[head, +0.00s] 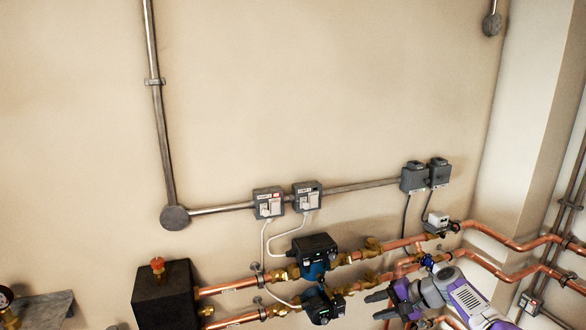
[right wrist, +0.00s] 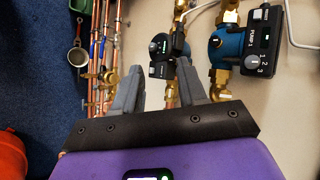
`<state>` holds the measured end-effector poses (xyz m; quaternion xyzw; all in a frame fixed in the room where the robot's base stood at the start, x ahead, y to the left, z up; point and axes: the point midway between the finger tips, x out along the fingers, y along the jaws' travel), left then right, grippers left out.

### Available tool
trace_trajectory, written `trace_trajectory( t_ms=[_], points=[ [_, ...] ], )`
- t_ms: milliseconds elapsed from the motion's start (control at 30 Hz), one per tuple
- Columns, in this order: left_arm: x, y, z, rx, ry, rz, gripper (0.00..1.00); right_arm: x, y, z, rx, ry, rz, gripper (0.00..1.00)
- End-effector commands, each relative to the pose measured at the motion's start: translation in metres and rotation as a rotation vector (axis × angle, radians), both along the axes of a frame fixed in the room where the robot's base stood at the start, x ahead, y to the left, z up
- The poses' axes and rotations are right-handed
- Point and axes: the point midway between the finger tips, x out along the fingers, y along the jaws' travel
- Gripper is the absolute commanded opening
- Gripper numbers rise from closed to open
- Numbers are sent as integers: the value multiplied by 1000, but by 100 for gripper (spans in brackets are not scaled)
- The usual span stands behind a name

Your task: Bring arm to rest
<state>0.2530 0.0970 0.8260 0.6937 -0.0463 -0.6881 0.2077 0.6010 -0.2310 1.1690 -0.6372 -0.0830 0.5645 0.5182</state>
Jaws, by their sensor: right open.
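My right gripper (head: 380,305) is at the lower right of the head view, in front of the copper pipes. It is purple with grey fingers. In the right wrist view the two grey fingers of the right gripper (right wrist: 158,88) stand apart with nothing between them. Copper pipes and a dark pump show beyond the fingertips. I cannot tell from these views whether the fingers touch any pipe. My left gripper is not in the head view.
Copper pipes (head: 495,234) run along the wall. Two pumps (head: 313,254) (head: 322,304) sit on them. A black box (head: 165,294) stands at left. Switch boxes (head: 268,202) are on the wall.

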Motion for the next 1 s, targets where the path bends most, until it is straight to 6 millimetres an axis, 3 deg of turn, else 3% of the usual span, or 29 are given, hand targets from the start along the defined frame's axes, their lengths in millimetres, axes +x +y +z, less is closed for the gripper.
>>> trace_trajectory(
  t_ms=[33, 267, 433, 600, 700, 833, 1000],
  points=[
    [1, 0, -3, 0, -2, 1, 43, -2, 5, -21, -13, 21, 0, 41],
    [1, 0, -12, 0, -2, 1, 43, -17, 23, -109, -103, 89, -10, 41],
    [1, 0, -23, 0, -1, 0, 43, -55, 45, -207, -221, 152, 18, 41],
    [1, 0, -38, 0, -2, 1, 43, -131, 74, -311, -368, 188, 108, 41],
    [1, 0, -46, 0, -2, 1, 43, -185, 90, -356, -440, 184, 186, 41],
    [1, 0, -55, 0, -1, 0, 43, -255, 110, -392, -500, 155, 293, 41],
    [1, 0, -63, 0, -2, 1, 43, -320, 128, -407, -524, 108, 393, 41]
  ],
)
